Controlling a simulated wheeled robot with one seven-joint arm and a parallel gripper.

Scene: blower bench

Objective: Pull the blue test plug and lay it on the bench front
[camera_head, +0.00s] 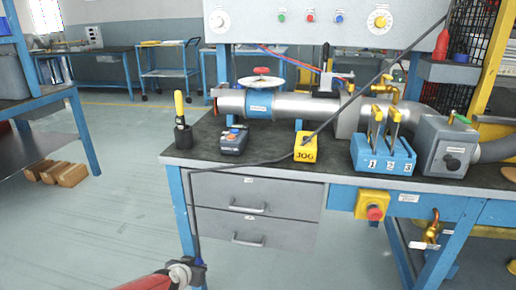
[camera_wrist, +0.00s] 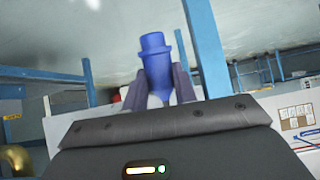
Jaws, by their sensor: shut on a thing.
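My gripper (camera_wrist: 158,82) is shut on the blue plug (camera_wrist: 154,45) in the wrist view. The plug has a rimmed, cap-like end that stands out past the dark fingers. I cannot make out the gripper or the plug clearly in the head view. The bench (camera_head: 270,175) has a dark top, and its front edge runs above two grey drawers.
A thin dark line crosses the bench. Bare top shows between the boxes.

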